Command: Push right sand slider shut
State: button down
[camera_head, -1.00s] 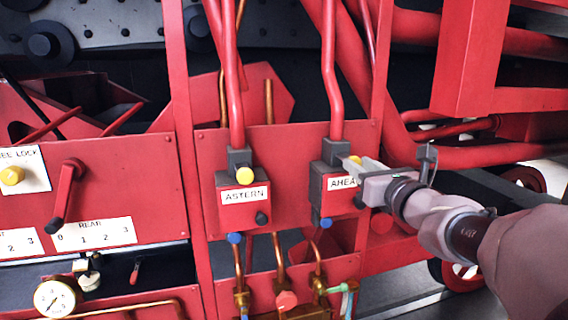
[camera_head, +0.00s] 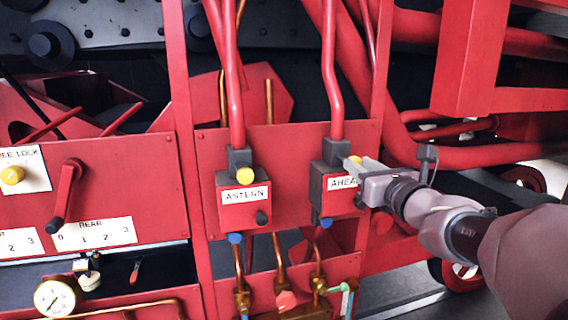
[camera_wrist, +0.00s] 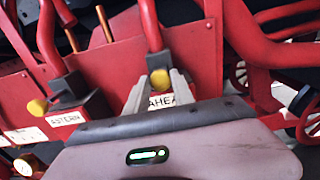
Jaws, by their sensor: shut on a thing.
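The right sander box, labelled AHEAD (camera_head: 335,190), hangs on the red panel with a yellow knob (camera_wrist: 160,78) on its upper front. My gripper (camera_head: 362,165) reaches in from the right and is shut on this yellow knob. In the wrist view the two grey fingers lie on either side of it. The fingers and wrist hide part of the label and the box's right side. A blue knob (camera_head: 326,223) sits under the box. How far the slider is in or out cannot be told.
The ASTERN box (camera_head: 230,210), with its own yellow knob (camera_head: 245,175), is to the left. Red pipes rise from both boxes. Copper pipes and fittings (camera_head: 280,298) lie below. A red frame post (camera_head: 466,60) stands at upper right.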

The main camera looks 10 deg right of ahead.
aim_at(353, 157)
jog(key=shift+f, duration=0.2)
jog(key=w, duration=0.3)
jog(key=shift+w+b, duration=0.25)
jog(key=shift+b, duration=0.15)
jog(key=shift+r, duration=0.15)
